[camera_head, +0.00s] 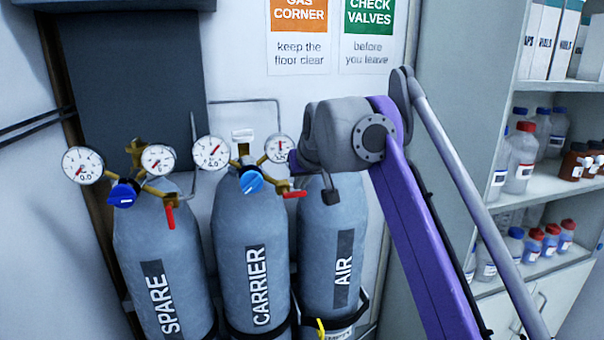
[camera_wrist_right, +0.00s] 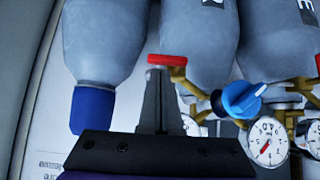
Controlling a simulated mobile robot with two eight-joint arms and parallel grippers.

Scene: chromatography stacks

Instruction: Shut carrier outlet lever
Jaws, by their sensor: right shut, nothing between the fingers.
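The carrier cylinder (camera_head: 250,235) stands in the middle, with a brass regulator, two gauges and a blue knob (camera_head: 252,181). Its red outlet lever (camera_head: 296,194) sticks out roughly sideways to the right of the brass outlet. In the right wrist view the scene is upside down, and this lever (camera_wrist_right: 166,60) lies across just beyond my right gripper (camera_wrist_right: 157,74). The gripper's fingers are shut and empty, their tips at or very near the lever; I cannot tell if they touch. In the head view my right wrist hides most of the fingers. My left gripper is out of view.
The spare cylinder (camera_head: 160,255) stands left, its red lever (camera_head: 170,217) hanging down. The air cylinder (camera_head: 330,235) stands close on the right; its blue cap (camera_wrist_right: 92,110) shows in the wrist view. Shelves with bottles (camera_head: 520,160) stand at the far right.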

